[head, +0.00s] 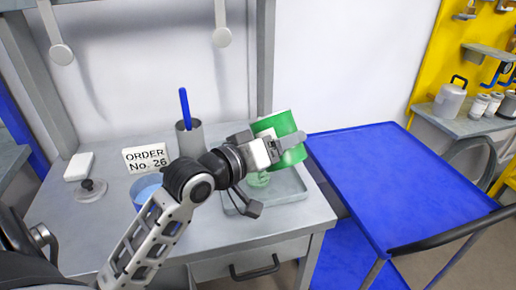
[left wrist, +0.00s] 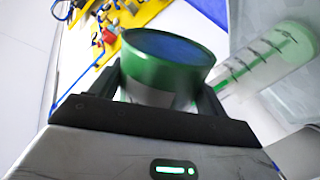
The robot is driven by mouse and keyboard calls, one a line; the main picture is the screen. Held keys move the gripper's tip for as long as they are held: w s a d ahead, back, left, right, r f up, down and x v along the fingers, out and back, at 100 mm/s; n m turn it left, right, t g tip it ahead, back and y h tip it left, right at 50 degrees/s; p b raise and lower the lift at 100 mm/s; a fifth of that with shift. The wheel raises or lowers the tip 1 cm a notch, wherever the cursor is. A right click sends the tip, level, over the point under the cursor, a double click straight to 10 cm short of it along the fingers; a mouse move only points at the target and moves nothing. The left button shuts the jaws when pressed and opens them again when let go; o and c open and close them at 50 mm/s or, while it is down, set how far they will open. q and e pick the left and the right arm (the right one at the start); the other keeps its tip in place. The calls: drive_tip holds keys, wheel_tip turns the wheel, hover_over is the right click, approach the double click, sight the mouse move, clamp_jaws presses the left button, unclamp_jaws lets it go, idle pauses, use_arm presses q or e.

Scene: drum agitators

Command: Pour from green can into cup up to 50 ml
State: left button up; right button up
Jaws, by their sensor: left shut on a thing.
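My left gripper (head: 281,146) is shut on the green can (head: 272,124) and holds it above the grey tray (head: 291,190). The can has a pale band and looks tilted in the head view. In the left wrist view the can (left wrist: 165,70) stands between the fingers, its round end dark blue inside a green rim. The cup (head: 258,180) is below the can, over the tray, largely hidden by my gripper. In the left wrist view the clear cup (left wrist: 262,66) shows graduation marks and green at its far end. I cannot read its level. My right gripper is not in view.
An order sign (head: 146,158), a grey holder (head: 190,138) with a blue stick, a blue-filled bowl (head: 146,188) and a white block (head: 78,166) stand on the left of the table. A blue cart (head: 395,180) stands at the right. The table's front right is clear.

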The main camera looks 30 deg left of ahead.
use_arm(q)
drive_tip(key=shift+n, duration=0.3)
idle(1.5)
